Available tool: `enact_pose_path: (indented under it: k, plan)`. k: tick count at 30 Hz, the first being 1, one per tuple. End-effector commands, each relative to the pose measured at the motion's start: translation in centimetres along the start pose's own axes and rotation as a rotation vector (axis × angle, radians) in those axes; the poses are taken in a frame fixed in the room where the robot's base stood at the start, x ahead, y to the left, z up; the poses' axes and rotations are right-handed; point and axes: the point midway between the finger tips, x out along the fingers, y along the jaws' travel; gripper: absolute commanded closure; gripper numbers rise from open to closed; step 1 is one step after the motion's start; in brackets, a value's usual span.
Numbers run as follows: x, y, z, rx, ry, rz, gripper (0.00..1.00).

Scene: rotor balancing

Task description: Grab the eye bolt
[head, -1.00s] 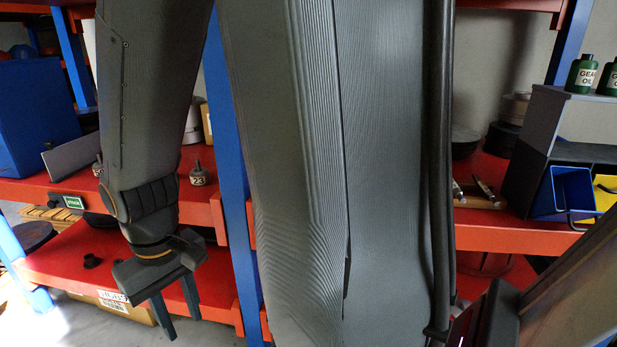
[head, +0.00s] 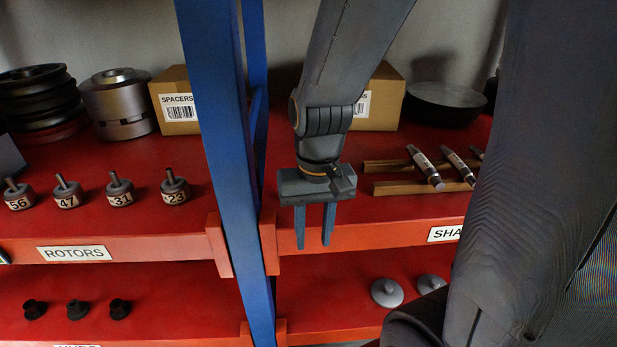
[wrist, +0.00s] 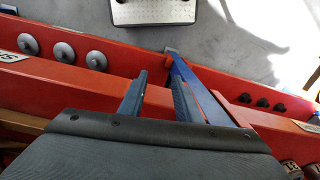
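I cannot make out an eye bolt in either view. My gripper (head: 314,230) hangs pointing down in front of the red shelving, near the blue upright. Its two fingers are apart with nothing between them. In the wrist view my gripper (wrist: 156,90) also shows its fingers apart and empty, above the red shelf edges.
Several numbered rotors (head: 121,190) stand on the upper left shelf, with small black parts (head: 77,309) below. Shafts (head: 424,165) lie on wooden rests at right; grey discs (head: 387,292) sit lower. A blue upright (head: 225,150) divides the bays. A plated platform (wrist: 153,12) is on the floor.

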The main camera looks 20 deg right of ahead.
Motion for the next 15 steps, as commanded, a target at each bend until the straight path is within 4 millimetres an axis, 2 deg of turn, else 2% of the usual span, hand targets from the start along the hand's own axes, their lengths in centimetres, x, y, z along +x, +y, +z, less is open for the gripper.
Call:
enact_pose_path:
  k: [5, 9, 12, 15]
  plan:
    - [-3.6, -0.3, -4.5, 0.565, -0.036, -0.098, 0.7]
    - [-6.2, -0.1, -8.9, 1.06, -0.096, -0.191, 0.7]
    - [-7.6, 0.1, -11.6, 1.344, -0.148, -0.247, 0.7]
    - [-8.7, 0.2, -13.7, 1.55, -0.198, -0.289, 0.7]
